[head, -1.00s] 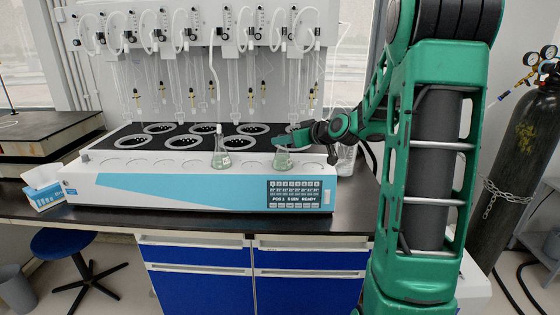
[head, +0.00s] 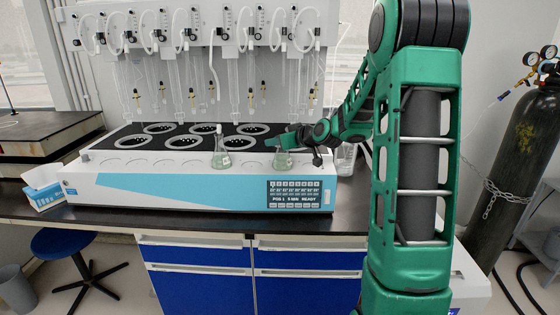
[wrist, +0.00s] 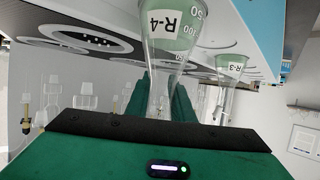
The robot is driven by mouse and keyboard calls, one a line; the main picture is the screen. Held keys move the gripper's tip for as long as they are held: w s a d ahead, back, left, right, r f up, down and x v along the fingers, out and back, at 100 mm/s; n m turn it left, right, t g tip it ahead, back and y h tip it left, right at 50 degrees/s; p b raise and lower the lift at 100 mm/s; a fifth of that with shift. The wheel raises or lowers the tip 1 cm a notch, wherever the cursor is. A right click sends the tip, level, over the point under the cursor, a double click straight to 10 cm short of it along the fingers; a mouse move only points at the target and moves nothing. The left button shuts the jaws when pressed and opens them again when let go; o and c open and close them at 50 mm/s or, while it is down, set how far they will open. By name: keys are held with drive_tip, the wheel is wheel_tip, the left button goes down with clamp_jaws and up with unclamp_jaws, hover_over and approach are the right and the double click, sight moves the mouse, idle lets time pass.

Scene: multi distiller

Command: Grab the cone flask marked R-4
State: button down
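The cone flask marked R-4 (wrist: 164,22) is clear glass with green liquid and appears upside down in the wrist view. In the head view the right-hand flask (head: 283,160) stands upright at the front of the white-and-blue distiller (head: 170,190). My gripper (head: 284,143) is at this flask's neck. In the wrist view my gripper's green fingers (wrist: 163,96) show on both sides of the R-4 neck. Whether they press on the glass is not clear. A second flask marked R-3 (wrist: 230,66) stands apart; it is to the left in the head view (head: 221,159).
Glass tubes (head: 233,85) hang above the round heating wells (head: 184,143) behind the flasks. A clear beaker (head: 346,158) stands right of the distiller, close to my arm. A gas cylinder (head: 505,165) stands at the far right.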

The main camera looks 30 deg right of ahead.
drive_tip(key=shift+r, duration=0.2)
idle(0.3)
drive_tip(key=s+a+r, duration=0.3)
drive_tip(key=a+r, duration=0.7)
drive_tip(key=a, duration=0.1)
drive_tip(key=shift+s+r, duration=0.15)
drive_tip(key=shift+r, duration=0.1)
idle(0.7)
